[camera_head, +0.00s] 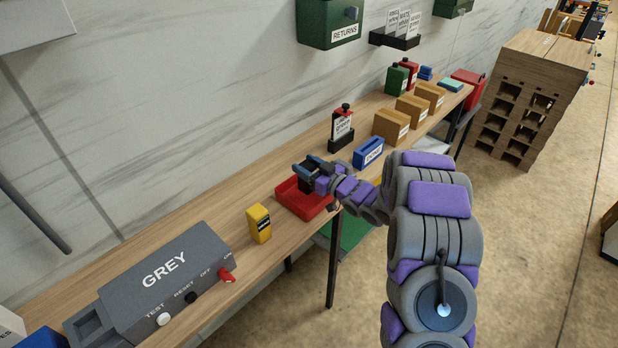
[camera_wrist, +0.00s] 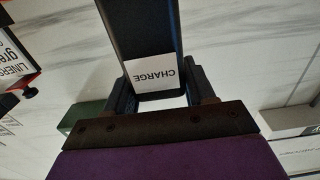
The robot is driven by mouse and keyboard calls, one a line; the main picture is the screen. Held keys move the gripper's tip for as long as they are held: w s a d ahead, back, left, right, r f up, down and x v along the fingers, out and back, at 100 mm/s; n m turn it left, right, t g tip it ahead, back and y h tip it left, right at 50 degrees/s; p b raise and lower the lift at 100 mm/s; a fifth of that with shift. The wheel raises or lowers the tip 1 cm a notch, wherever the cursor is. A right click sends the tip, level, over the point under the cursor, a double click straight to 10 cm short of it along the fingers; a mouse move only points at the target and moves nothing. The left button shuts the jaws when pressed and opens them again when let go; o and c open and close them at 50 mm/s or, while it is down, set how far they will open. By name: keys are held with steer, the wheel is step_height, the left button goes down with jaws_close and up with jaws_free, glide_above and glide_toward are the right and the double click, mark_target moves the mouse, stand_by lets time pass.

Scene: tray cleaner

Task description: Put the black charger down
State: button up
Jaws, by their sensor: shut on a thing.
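The black charger (camera_wrist: 148,38), with a white label reading CHARGE, is between the fingers of my gripper (camera_wrist: 160,90) in the wrist view. In the head view my gripper (camera_head: 312,172) is shut on the dark charger, over or at the red tray (camera_head: 303,205) on the wooden bench. I cannot tell whether the charger touches the tray, as my gripper and wrist cover part of it.
A yellow box (camera_head: 259,223) stands left of the tray, and a large grey GREY machine (camera_head: 165,278) is further left. A blue holder (camera_head: 369,153) and a LINERS stand (camera_head: 341,131) are right of and behind the tray. Cardboard boxes (camera_head: 391,126) stand further right.

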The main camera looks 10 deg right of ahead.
mark_target(304, 186)
steer(key=f, duration=0.1)
steer(key=a+f, duration=0.1)
steer(key=f, duration=0.1)
steer(key=shift+a+f+b, duration=0.2)
steer(key=shift+a+b, duration=0.15)
steer(key=shift+b, duration=0.05)
steer(key=shift+d+f, duration=0.1)
steer(key=shift+d, duration=1)
steer(key=o, duration=1.2)
steer(key=shift+a, duration=0.85)
